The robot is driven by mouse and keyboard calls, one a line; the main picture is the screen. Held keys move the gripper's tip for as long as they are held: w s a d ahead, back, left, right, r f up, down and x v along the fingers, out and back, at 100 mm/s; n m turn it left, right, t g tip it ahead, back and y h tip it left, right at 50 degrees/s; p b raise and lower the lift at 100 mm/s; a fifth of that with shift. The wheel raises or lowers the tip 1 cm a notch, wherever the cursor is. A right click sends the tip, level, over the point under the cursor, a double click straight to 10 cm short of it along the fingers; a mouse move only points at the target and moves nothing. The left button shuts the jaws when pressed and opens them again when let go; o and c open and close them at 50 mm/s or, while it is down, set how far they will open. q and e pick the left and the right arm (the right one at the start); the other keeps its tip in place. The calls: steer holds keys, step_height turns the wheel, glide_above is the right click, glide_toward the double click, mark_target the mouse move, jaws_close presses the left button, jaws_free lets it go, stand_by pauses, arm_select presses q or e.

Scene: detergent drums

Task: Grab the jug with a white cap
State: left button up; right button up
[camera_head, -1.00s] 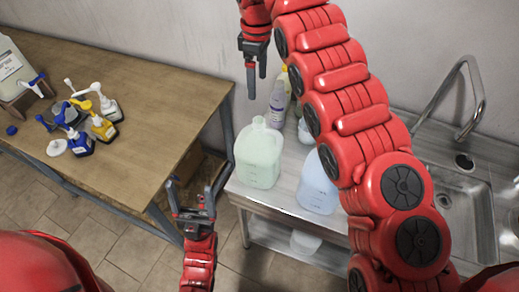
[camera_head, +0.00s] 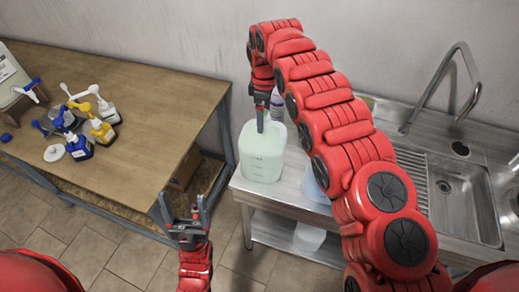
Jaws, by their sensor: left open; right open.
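A pale green translucent jug (camera_head: 260,162) stands upright on the metal counter at the left end. Its top and cap are largely hidden by my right gripper (camera_head: 261,124), which points down in front of or over the jug's neck; I cannot tell if it touches. The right gripper is open. A pale blue jug (camera_head: 313,188) stands to the right, mostly hidden behind my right arm, its cap out of sight. My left gripper (camera_head: 187,220) is open and empty, low in front of the gap between table and counter.
A purplish bottle (camera_head: 277,104) stands behind the green jug. A wooden table (camera_head: 150,90) at left holds several pump bottles (camera_head: 102,132). A sink (camera_head: 465,200) with a tall faucet (camera_head: 440,80) is at right. A whitish container (camera_head: 308,237) sits on the lower shelf.

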steer(key=shift+s+a+f, duration=0.1)
steer(key=shift+s+a, duration=0.15)
steer(key=shift+a, duration=0.05)
steer(key=shift+w+d+f, duration=0.2)
steer(key=shift+w+d, duration=0.1)
steer(key=shift+d, duration=0.1)
steer(key=c, duration=0.5)
steer(key=shift+s+a+r, duration=0.15)
steer(key=shift+s+a, duration=0.05)
steer(key=c, duration=0.7)
steer(key=shift+d, duration=0.1)
jaws_close()
